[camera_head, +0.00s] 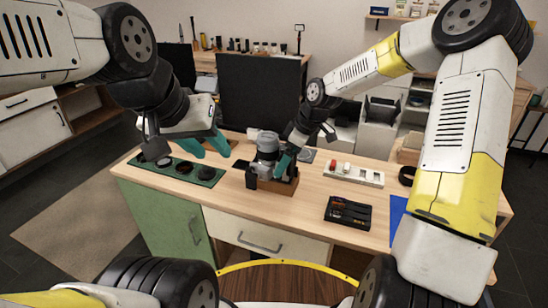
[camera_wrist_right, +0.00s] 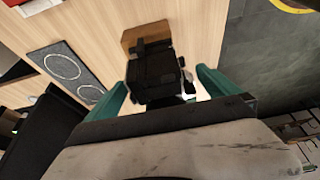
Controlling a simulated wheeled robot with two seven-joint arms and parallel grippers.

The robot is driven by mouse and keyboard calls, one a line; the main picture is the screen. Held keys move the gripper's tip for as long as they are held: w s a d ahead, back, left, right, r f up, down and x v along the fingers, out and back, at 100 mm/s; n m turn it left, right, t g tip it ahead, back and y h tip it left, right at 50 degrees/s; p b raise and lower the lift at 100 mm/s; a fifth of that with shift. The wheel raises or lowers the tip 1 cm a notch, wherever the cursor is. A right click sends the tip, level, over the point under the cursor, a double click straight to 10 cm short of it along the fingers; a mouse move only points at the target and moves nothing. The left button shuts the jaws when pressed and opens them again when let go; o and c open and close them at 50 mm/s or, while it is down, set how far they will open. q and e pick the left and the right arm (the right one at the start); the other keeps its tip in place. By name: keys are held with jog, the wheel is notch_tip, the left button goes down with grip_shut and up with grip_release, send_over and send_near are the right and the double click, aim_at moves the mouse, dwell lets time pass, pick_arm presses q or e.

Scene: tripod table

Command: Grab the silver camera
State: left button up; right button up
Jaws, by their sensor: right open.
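The silver camera (camera_head: 267,143), silver on top with a dark body, stands on a small wooden block (camera_head: 284,186) near the middle of the table. In the right wrist view its dark body (camera_wrist_right: 153,73) lies between the two teal fingers of my right gripper (camera_wrist_right: 162,90), with a gap on each side. My right gripper is open around the camera; in the head view it is at the camera's right side (camera_head: 287,160), partly hiding it. My left gripper (camera_head: 207,147) is open and empty, above the table to the left of the camera.
A green tray with round dark items (camera_head: 205,173) lies at the table's left. A white power strip (camera_head: 354,174) and a black tool tray (camera_head: 348,212) lie to the right. A dark screen (camera_head: 258,97) stands behind. The table's front middle is clear.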

jog(key=x, duration=0.3)
jog(key=shift+s+f, duration=0.1)
jog(key=shift+f, duration=0.05)
jog(key=c, duration=2.1)
